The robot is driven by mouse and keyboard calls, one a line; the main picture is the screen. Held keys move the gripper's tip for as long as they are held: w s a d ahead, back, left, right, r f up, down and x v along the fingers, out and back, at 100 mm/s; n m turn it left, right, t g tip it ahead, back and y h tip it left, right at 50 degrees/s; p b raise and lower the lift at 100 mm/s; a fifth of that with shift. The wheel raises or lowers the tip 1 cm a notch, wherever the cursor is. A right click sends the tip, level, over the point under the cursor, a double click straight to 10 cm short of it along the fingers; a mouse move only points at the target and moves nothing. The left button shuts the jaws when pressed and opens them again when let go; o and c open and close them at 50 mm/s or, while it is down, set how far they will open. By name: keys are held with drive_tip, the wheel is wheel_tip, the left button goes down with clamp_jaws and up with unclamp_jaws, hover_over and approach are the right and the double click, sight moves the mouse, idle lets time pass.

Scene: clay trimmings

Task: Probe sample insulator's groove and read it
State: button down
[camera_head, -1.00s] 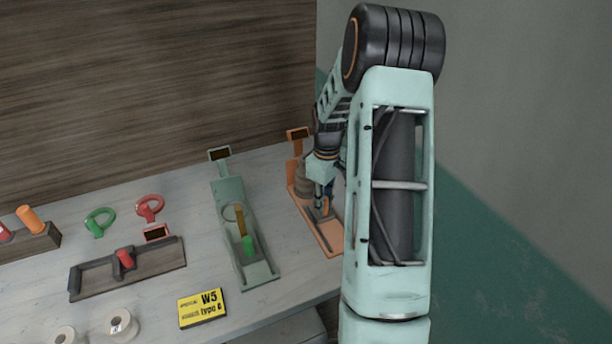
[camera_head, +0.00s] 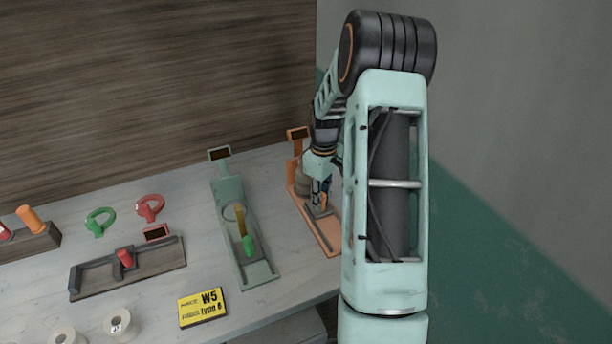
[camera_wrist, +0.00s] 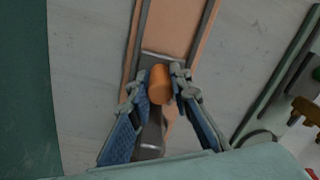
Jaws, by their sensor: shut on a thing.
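The orange gauge (camera_head: 328,236) lies along the right of the bench, with a dark display (camera_head: 298,133) on a post at its far end. A brown, rounded insulator (camera_head: 302,184) sits near that post, partly hidden by my arm. My gripper (camera_head: 319,203) is just in front of it, low over the gauge. In the wrist view, my gripper (camera_wrist: 159,82) is shut on an orange cylindrical handle (camera_wrist: 160,92) on a grey slide (camera_wrist: 152,135) between the gauge's rails. The handle is largely hidden in the head view. The probe tip and any reading cannot be made out.
A green gauge (camera_head: 262,272) with a green handle (camera_head: 249,246) stands left of the orange one. A yellow W5 sign (camera_head: 203,308), a dark fixture (camera_head: 90,285), red and green rings and white rolls lie further left.

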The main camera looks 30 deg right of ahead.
drive_tip(key=shift+w, duration=0.5)
idle(1.8)
hover_over(331, 229)
drive_tip(key=w, duration=0.1)
drive_tip(key=shift+w+d, duration=0.1)
idle(0.8)
drive_tip(key=shift+s, duration=0.6)
idle(1.0)
drive_tip(key=c, duration=0.8)
unclamp_jaws()
drive_tip(key=shift+r+p, duration=2.3)
drive_tip(key=shift+r, duration=1.2)
